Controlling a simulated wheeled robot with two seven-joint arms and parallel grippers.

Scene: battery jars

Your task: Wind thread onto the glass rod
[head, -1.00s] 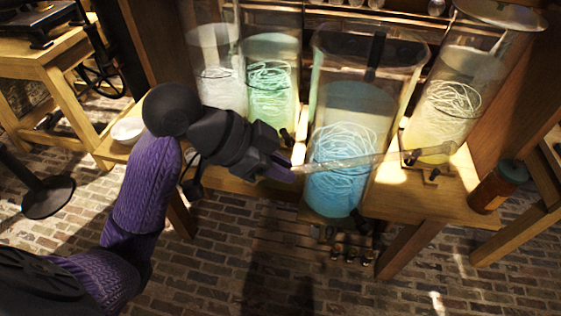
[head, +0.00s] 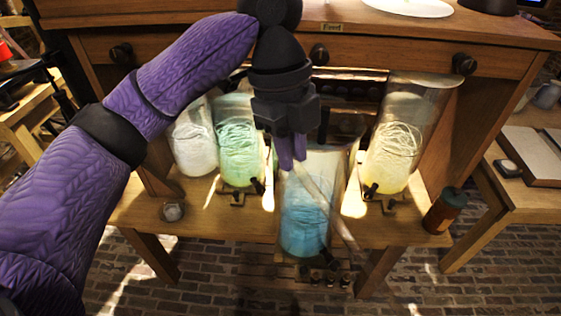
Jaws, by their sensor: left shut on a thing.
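My left gripper (head: 291,160) points down over the blue jar and is shut on the upper end of the clear glass rod (head: 318,197). The rod slants down and to the right across the blue jar. I cannot tell whether it is in front of the jar or inside it. The blue jar (head: 304,222) holds pale tangled thread in blue liquid. To its left stand a green jar (head: 238,150) and a white jar (head: 193,140), and to its right a yellow jar (head: 393,150), each with pale thread. I cannot make out thread on the rod. My right gripper is out of view.
The jars stand on a wooden shelf (head: 220,217) under a drawer front with dark knobs (head: 465,64). A brown bottle with a dark cap (head: 445,210) is at the shelf's right. A small dish (head: 172,211) is at its left.

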